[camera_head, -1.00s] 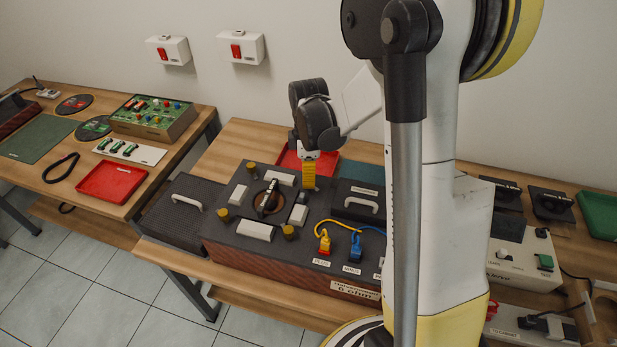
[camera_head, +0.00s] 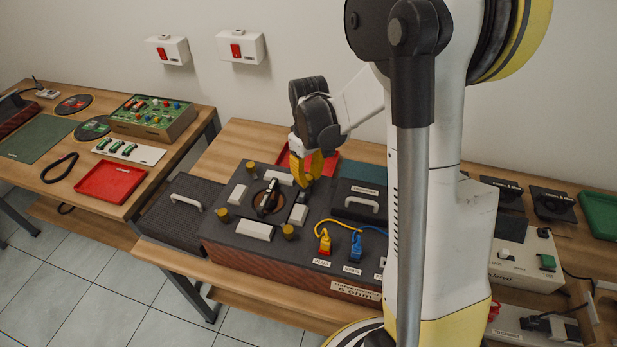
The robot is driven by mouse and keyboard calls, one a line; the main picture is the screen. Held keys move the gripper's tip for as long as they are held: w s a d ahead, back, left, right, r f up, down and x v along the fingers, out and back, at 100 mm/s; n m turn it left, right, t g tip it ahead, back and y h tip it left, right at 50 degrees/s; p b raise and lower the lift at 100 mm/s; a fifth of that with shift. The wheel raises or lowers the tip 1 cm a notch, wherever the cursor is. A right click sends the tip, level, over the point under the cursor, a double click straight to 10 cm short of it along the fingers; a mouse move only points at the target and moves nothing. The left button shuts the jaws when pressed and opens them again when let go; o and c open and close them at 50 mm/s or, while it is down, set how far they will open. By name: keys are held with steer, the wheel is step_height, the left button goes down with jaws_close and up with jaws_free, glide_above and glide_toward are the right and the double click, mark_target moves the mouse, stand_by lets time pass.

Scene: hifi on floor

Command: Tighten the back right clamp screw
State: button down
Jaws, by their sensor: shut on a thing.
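The dark hifi box (camera_head: 215,235) stands on the wooden table, with a round recess in its top holding a black and metal part (camera_head: 268,197). Brass-coloured clamp screws stand around the recess: back left (camera_head: 251,168), front left (camera_head: 222,213) and front right (camera_head: 289,231). My gripper (camera_head: 304,180) points down at the back right corner of this ring, its yellow finger and dark tips low over the box top.
Light pads sit between the screws. A dark lid with a handle (camera_head: 186,202) lies at left, and another handled cover (camera_head: 345,198) is close right of my gripper. Yellow and blue plugs (camera_head: 325,243) stand at the front right. A red tray (camera_head: 328,167) lies behind.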

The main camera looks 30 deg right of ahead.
mark_target(308, 177)
steer(key=m, duration=1.1)
steer(key=shift+m, duration=0.4)
stand_by(0.3)
steer(key=c, duration=1.5)
jaws_free()
step_height(308, 177, up, 12)
steer(key=shift+s, duration=0.1)
